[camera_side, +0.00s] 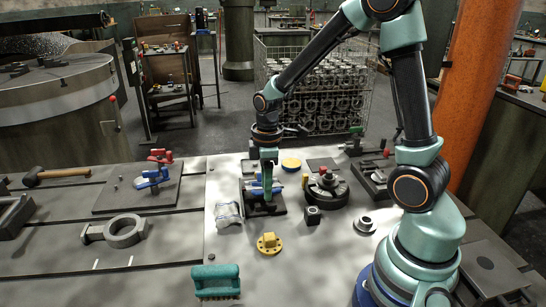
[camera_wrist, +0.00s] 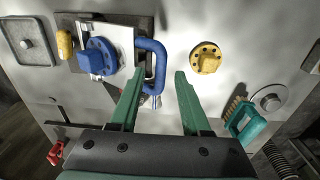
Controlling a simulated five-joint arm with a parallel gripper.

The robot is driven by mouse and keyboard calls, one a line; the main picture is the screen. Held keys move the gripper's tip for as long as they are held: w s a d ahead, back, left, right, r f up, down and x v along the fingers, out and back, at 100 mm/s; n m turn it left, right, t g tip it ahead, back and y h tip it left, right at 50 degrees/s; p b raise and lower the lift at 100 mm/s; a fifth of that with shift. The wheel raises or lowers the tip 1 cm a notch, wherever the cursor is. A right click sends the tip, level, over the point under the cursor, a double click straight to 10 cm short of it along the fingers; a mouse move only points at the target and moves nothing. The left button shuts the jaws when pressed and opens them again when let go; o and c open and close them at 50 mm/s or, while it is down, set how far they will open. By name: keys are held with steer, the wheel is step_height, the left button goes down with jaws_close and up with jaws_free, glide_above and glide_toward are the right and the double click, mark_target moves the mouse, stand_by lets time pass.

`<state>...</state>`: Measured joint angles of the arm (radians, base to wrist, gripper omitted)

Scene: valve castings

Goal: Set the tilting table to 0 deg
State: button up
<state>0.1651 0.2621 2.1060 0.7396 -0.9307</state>
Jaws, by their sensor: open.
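What looks like the tilting table (camera_wrist: 68,27) is at the upper left of the wrist view, a dark base with a lighter plate. On it is a blue round flanged part (camera_wrist: 97,57); a blue looped handle (camera_wrist: 158,48) stands beside this. A yellow knob (camera_wrist: 65,43) is at its left end. In the side view my gripper (camera_side: 267,193) hangs low over this table and partly hides it. In the wrist view my gripper (camera_wrist: 160,75) is open, its green fingertips close to the handle. Contact and the table's angle cannot be told.
A yellow flange (camera_side: 268,243) and a teal brush (camera_side: 216,281) lie in front. A round dark fixture (camera_side: 327,190) stands to the right, near a small dark block (camera_side: 313,215). A grey casting (camera_side: 228,213) is close on the left.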

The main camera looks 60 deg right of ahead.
jaws_close()
stand_by(1.4)
